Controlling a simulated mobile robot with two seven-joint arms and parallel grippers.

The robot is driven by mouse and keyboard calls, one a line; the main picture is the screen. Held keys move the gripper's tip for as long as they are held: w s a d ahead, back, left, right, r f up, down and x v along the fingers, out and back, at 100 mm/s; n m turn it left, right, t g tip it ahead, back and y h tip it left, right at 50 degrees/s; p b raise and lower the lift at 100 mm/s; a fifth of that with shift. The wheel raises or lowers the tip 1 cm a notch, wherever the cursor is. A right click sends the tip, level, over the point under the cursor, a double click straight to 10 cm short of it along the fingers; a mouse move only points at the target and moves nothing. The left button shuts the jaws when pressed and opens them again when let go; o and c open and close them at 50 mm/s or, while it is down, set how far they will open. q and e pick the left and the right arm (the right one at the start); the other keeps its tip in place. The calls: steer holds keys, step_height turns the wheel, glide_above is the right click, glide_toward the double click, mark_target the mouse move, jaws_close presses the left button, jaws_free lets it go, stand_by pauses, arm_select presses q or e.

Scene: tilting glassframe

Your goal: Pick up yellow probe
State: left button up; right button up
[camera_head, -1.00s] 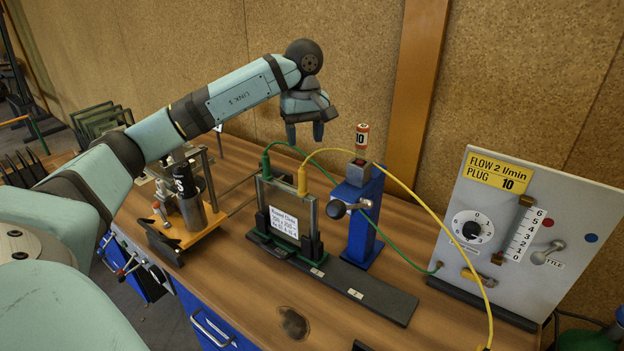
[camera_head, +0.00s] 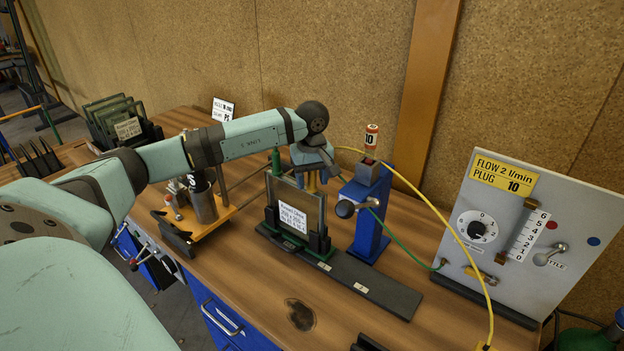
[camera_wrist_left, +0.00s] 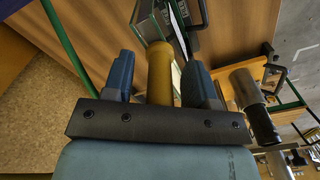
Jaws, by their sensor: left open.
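The yellow probe (camera_head: 311,184) stands upright at the top right of the framed glass plate (camera_head: 296,208), its upper part hidden behind my left gripper in the head view. My left gripper (camera_head: 313,178) points down over it. In the left wrist view, the yellow probe (camera_wrist_left: 160,75) lies between the two blue fingers of the left gripper (camera_wrist_left: 160,66). The fingers are open, with a narrow gap on each side of the probe. My right gripper is not in view.
A green probe (camera_head: 276,163) stands at the frame's left post. A blue stand (camera_head: 370,220) with a knob is close on the right. An orange-based fixture (camera_head: 200,222) stands left. The front bench top is mostly clear.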

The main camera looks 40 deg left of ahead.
arm_select(q)
jaws_close()
steer(key=shift+r, duration=0.2)
step_height(320, 180, up, 20)
steer(key=b, duration=0.2)
stand_by(0.3)
steer(key=shift+f, duration=0.2)
